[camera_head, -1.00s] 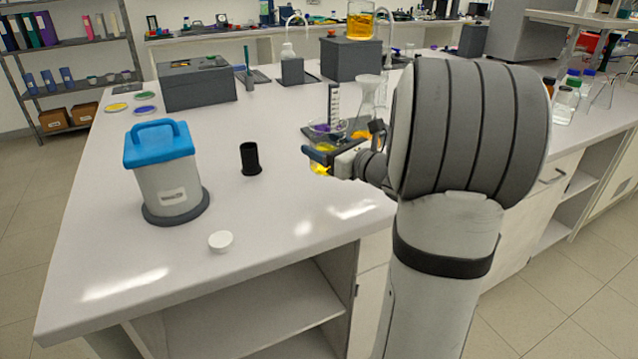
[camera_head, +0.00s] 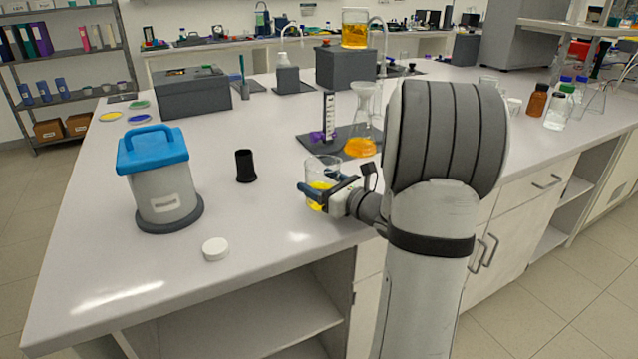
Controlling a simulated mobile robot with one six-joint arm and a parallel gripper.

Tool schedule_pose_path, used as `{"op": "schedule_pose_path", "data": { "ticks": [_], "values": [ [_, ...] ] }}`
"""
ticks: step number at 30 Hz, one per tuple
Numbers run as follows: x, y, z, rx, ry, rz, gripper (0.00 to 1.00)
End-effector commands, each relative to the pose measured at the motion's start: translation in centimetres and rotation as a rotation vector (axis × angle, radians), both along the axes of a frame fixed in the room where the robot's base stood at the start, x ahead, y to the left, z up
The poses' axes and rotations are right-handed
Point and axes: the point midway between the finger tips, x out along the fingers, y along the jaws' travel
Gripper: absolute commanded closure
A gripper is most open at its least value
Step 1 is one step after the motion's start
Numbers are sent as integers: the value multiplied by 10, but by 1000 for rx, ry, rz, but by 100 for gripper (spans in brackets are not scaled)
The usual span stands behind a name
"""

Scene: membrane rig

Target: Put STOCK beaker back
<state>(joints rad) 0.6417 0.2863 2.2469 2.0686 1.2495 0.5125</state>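A clear beaker with yellow liquid (camera_head: 317,201) is at my gripper (camera_head: 328,188), over the front part of the bench. The fingers reach around the beaker and look shut on it; they hide part of its wall. I cannot tell whether its base touches the bench. Another beaker, with amber liquid (camera_head: 355,30), stands on a tall grey block (camera_head: 345,68) at the back. No STOCK label is readable on either beaker.
A conical flask with orange liquid (camera_head: 361,147) and a white graduated column (camera_head: 328,118) stand at a dark mat behind my gripper. Bench between cap and gripper is clear.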

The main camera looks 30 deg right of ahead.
Motion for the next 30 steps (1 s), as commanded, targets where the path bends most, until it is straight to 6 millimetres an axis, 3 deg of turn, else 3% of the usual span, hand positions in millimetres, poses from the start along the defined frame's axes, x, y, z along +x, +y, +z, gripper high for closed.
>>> {"op": "schedule_pose_path", "data": {
  "ticks": [8,18,30],
  "values": [
    [0,0,0,0,1,1,7],
    [-1,0,4,0,1,1,7],
    [-76,-28,3,0,1,-3,7]
  ]
}}
